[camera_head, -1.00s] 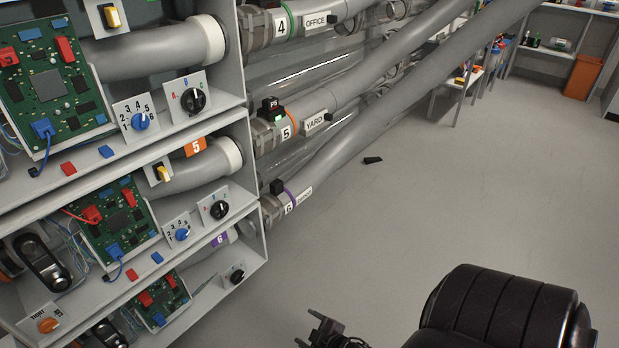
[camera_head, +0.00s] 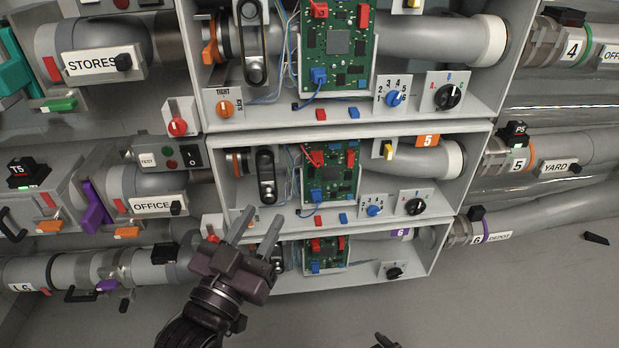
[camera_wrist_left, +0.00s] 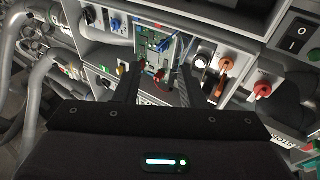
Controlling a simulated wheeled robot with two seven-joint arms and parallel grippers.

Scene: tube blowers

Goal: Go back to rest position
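My left gripper (camera_head: 256,228) is dark, with two grey fingers apart. It is open and empty in front of the lowest shelf bay (camera_head: 440,262) in the head view. In the left wrist view its fingers (camera_wrist_left: 157,78) stand apart with a circuit board (camera_wrist_left: 160,45) in the background. A small dark tip, apparently of my right gripper (camera_head: 385,341), shows at the bottom edge of the head view. The rest of it is out of frame, so its opening cannot be judged.
The grey shelf unit (camera_head: 480,110) holds circuit boards, knobs and pipes. On the left are pipes with STORES (camera_head: 95,62) and OFFICE (camera_head: 150,204) labels. Numbered pipes run out at right. The grey floor (camera_head: 520,300) is clear at lower right except for a small black piece (camera_head: 595,238).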

